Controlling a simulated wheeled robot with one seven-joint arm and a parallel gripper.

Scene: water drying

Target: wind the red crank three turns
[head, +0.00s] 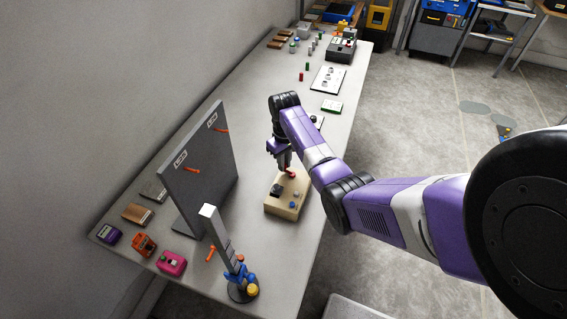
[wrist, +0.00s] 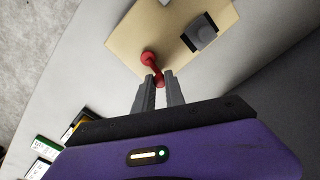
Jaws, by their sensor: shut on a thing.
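The red crank (wrist: 154,66) is mounted on a beige box (wrist: 118,41), with its hub on the box face and its knob between my fingertips. In the head view the red crank (head: 291,173) shows at the upper part of the beige box (head: 290,209), partly hidden by my fingers. My gripper (wrist: 158,80) is shut on the crank's knob in the wrist view. In the head view my gripper (head: 284,165) points down at the box from above. A dark block (wrist: 200,34) also sits on the box, apart from the crank.
A grey upright panel (head: 200,165) with orange pegs stands left of the box. A white board (head: 327,79) and a green-edged card (head: 331,106) lie farther back.

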